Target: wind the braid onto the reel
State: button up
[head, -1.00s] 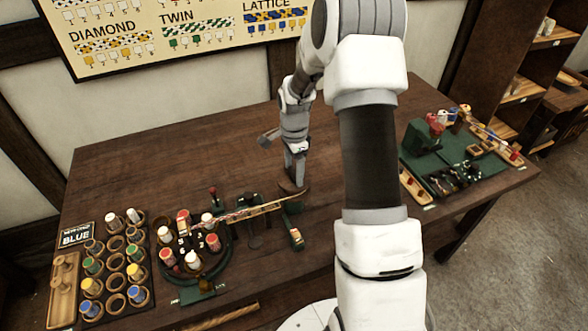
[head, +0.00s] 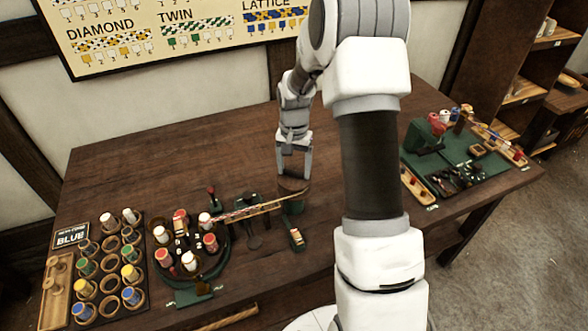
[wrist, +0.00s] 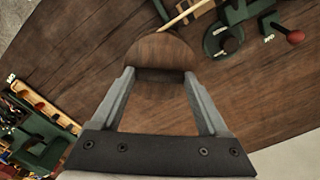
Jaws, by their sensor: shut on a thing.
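The reel (head: 292,187) is a brown wooden drum with a round end, on a green stand (head: 293,206) at the table's front middle. My gripper (head: 293,177) points down at it from above, its fingers on either side. In the wrist view the reel's round brown end (wrist: 162,52) lies between the fingertips of my gripper (wrist: 160,76), which is shut on it. How much braid is wound on the reel cannot be told.
The braiding stand carries several bobbins. Left of it are a rack of coloured bobbins (head: 108,262), a wooden tray (head: 58,290) and a sign reading BLUE (head: 72,236). A green mat (head: 455,160) with tools lies at the right. The table behind the reel is clear.

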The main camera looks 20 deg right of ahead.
aim_at(294, 171)
jog(key=n, duration=0.4)
jog(key=shift+n, duration=0.3)
jog(key=n, duration=0.5)
jog(key=shift+r, duration=0.1)
jog(key=n, duration=0.5)
jog(key=n+p, duration=0.1)
jog(key=n, duration=0.3)
jog(key=shift+n, duration=0.3)
jog(key=o, duration=1.2)
jog(key=shift+o, duration=0.2)
notch_tip(294, 171, up, 17)
jog(key=shift+r, duration=0.2)
